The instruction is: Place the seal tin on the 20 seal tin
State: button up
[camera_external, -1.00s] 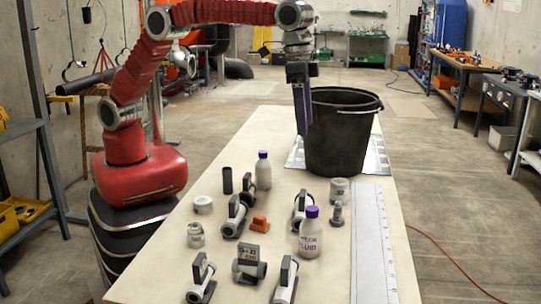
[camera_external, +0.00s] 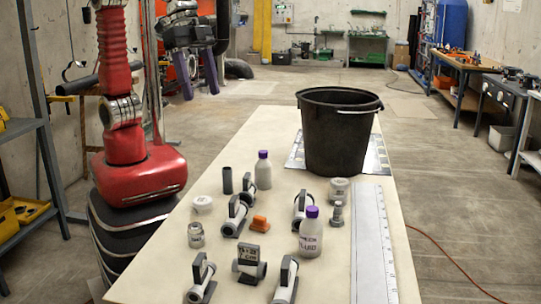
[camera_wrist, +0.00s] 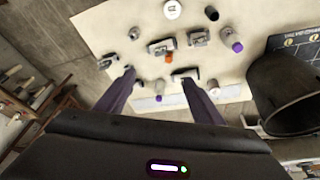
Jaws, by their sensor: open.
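A low white tin (camera_external: 203,204) stands on the left side of the table. In the wrist view it is the round white lid (camera_wrist: 172,9) at the top edge, with dark marks I cannot read. A second pale tin (camera_external: 339,190) with a lid stands at the right, behind a grey bolt. I cannot read a number on either, so which is the 20 seal tin is unclear. My gripper (camera_external: 200,94) is open and empty, raised off the table's far left side, away from both tins. Its spread purple fingers also show in the wrist view (camera_wrist: 157,78).
A black bucket (camera_external: 338,140) stands at the table's far end. Several pipe fittings, two purple-capped bottles (camera_external: 311,238), a glass-like jar (camera_external: 196,236), a dark cylinder (camera_external: 227,181) and an orange piece (camera_external: 260,223) crowd the near half. A long ruler (camera_external: 374,245) lies along the right edge.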

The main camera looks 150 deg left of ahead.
jog(key=s+d+f+m, duration=0.1)
jog(key=s+d+f, duration=0.2)
jog(key=s, duration=0.3)
jog(key=s+d+f+m+t, duration=0.1)
jog(key=s+d+f, duration=0.2)
jog(key=s, duration=0.4)
jog(key=s+d+f+m+t, duration=0.1)
jog(key=s+d+f+m, duration=0.1)
jog(key=s+d, duration=0.3)
jog(key=shift+s+f+h, duration=0.4)
jog(key=shift+s, duration=0.3)
